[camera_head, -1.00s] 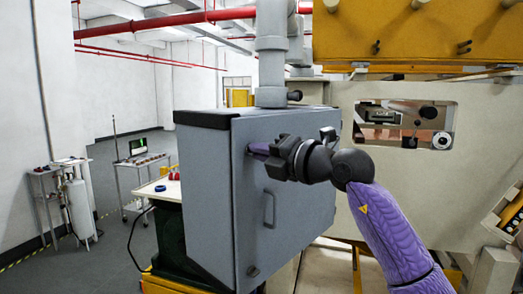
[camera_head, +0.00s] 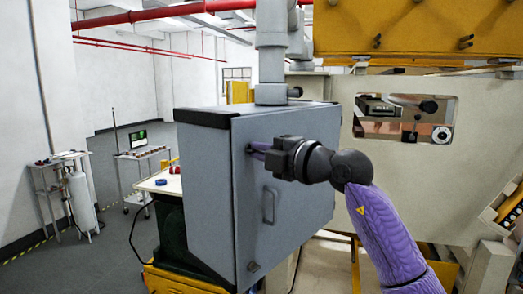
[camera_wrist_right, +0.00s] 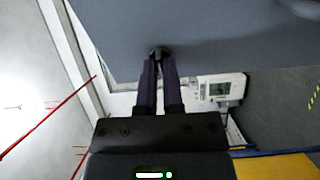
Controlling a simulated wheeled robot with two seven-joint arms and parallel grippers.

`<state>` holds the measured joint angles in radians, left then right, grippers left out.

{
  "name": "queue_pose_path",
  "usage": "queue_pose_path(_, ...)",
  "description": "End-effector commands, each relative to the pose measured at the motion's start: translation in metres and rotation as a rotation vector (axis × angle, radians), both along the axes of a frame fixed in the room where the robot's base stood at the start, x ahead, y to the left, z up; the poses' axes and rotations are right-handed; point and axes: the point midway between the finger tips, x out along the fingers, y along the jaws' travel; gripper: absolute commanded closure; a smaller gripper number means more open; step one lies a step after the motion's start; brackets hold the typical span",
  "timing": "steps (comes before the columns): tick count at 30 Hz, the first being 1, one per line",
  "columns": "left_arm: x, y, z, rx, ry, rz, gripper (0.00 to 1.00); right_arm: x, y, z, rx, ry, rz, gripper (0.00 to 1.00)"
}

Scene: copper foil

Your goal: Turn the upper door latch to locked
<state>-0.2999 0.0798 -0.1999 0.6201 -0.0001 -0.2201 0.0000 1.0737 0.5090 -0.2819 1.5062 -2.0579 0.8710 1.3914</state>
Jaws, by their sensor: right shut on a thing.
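A grey cabinet (camera_head: 207,190) stands in the middle of the head view, its door (camera_head: 300,215) facing right with a bar handle (camera_head: 269,207). My right gripper (camera_head: 256,150) reaches in from the right to the upper part of the door, near its front edge. In the right wrist view its two purple fingers (camera_wrist_right: 160,56) are together at the tips, shut on the small dark upper latch (camera_wrist_right: 160,51) at the grey surface. The fingers mostly hide this latch. A lower latch (camera_head: 252,266) shows near the bottom of the door. My left gripper is not in view.
A grey pipe (camera_head: 271,50) rises from the cabinet top. A beige machine (camera_head: 470,190) with a window stands behind and right. A table (camera_head: 160,183) and a cart (camera_head: 140,170) stand to the left, with open floor beyond.

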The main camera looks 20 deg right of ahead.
Motion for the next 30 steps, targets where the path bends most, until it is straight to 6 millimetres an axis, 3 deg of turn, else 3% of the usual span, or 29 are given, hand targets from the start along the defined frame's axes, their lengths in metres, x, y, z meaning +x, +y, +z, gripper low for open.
queue_pose_path(9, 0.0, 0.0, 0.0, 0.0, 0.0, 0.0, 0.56, 0.0, 0.0, 0.0, 0.002, 0.001, 0.0, 1.0)
queue_pose_path(10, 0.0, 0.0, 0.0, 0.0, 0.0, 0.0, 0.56, 0.0, 0.0, 0.0, 0.002, 0.001, 0.0, 0.85)
queue_pose_path(12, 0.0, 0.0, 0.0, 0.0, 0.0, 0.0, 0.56, 0.0, 0.0, 0.0, 0.002, 0.001, 0.0, 0.7)
queue_pose_path(14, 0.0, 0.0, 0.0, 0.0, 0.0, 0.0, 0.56, 0.0, 0.0, 0.0, 0.001, 0.001, 0.0, 0.57)
queue_pose_path(15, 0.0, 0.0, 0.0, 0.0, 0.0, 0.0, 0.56, 0.0, 0.0, 0.0, 0.001, 0.001, 0.0, 0.56)
queue_pose_path(23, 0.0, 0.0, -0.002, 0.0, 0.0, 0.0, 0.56, -0.002, -0.001, -0.001, 0.0, 0.0, 0.0, 0.56)
queue_pose_path(26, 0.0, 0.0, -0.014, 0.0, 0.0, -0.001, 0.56, -0.015, -0.01, -0.004, -0.002, -0.003, -0.002, 0.56)
queue_pose_path(30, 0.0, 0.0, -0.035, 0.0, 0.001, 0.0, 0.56, -0.046, -0.029, -0.007, -0.005, -0.003, -0.004, 0.56)
